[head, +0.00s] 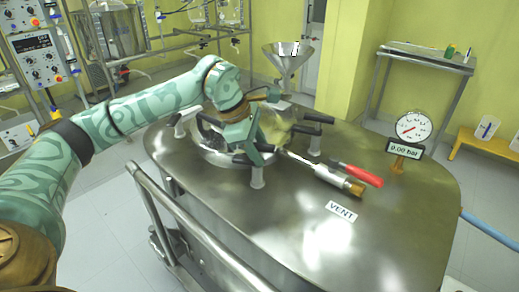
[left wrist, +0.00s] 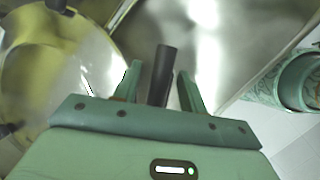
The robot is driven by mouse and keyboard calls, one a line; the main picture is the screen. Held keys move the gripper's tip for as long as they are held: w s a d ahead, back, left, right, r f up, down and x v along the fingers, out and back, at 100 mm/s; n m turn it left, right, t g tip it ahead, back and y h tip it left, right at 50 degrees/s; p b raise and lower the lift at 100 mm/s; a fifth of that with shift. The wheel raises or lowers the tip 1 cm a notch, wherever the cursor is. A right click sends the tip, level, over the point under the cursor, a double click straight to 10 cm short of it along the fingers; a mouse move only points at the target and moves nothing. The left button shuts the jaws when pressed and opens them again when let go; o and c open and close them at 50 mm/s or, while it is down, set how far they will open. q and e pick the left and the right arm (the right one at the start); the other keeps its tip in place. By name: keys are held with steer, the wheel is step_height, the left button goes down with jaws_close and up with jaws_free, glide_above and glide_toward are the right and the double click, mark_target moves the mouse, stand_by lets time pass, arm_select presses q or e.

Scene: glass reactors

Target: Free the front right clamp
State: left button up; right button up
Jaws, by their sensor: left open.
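The front right clamp shows as a black handle (head: 267,148) at the near edge of the round reactor lid (head: 217,155), with a pale post (head: 257,178) just below it. My left gripper (head: 257,146) is open at this clamp, and its hand hides part of the clamp and lid. In the left wrist view the black handle (left wrist: 163,66) stands between the two open fingers of my left gripper (left wrist: 158,82), with a gap visible on each side. Other black clamp handles (head: 318,118) sit around the lid. My right gripper is not in view.
A vent valve with a red handle (head: 358,174) lies right of the clamp, near a VENT label (head: 341,211). A gauge (head: 413,127) with a 0.00 bar display stands further right. A steel funnel (head: 289,58) rises behind. The near steel top is clear.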

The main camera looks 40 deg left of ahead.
arm_select(q)
jaws_close()
steer(key=n+p, duration=0.1)
steer(key=p, duration=0.1)
steer(key=r+n+y+p, duration=0.1)
steer(key=n+p, duration=0.1)
steer(key=shift+t, duration=0.4)
steer(key=shift+f+n+p, duration=0.1)
steer(key=shift+n+p, duration=0.3)
steer(key=shift+p, duration=0.1)
steer(key=shift+w+f+n+y, duration=0.1)
steer(key=shift+f+n+y, duration=0.2)
steer(key=shift+n+y, duration=0.1)
jaws_free()
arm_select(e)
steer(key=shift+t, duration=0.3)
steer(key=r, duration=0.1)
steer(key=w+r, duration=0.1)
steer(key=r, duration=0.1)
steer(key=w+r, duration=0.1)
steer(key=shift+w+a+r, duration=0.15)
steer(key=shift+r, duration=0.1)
